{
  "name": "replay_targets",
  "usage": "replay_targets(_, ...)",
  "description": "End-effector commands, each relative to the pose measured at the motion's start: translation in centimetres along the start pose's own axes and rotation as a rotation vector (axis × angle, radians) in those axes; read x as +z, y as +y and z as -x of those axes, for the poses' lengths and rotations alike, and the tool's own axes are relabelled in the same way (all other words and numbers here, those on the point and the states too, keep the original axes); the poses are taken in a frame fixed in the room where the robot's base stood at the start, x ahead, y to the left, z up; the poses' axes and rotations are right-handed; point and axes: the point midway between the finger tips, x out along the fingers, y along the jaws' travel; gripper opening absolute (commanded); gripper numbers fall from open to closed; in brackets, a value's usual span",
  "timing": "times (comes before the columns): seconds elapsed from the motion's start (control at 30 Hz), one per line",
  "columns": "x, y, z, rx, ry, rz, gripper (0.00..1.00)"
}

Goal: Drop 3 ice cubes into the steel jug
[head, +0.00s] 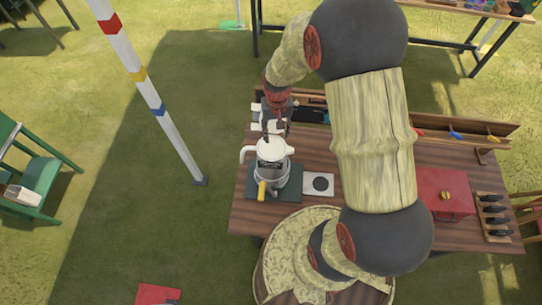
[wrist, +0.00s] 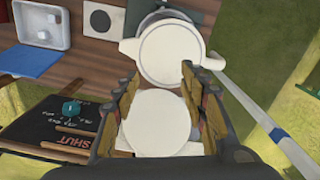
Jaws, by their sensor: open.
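The steel jug (head: 268,175) stands on a dark mat at the table's left part, with a yellow handle toward me. A white lidded pitcher (head: 275,150) with a side handle overlaps it from above; whether they touch I cannot tell. In the wrist view the white pitcher (wrist: 168,52) covers most of the steel jug (wrist: 148,18). My gripper (head: 275,128) points down just behind the pitcher. In the wrist view the gripper (wrist: 158,85) has its fingers apart, with a white round surface (wrist: 160,120) showing between them; contact is unclear. I cannot make out any ice cubes.
A white tray (wrist: 42,22) and a blue flat piece (wrist: 25,63) lie on the table. A black board (wrist: 40,125) carries a teal object (wrist: 71,109). A striped pole (head: 150,90) stands left of the table. A red box (head: 445,190) is at the right.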

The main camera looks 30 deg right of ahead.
Motion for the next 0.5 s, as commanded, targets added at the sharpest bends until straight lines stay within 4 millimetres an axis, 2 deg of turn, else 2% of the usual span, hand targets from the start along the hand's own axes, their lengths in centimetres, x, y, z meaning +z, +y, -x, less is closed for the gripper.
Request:
replay_targets(0.17,-0.1,0.0,1.5,0.000,0.003,0.000,0.43)
replay_targets(0.5,-0.1,0.0,8.1,0.000,0.005,0.000,0.43)
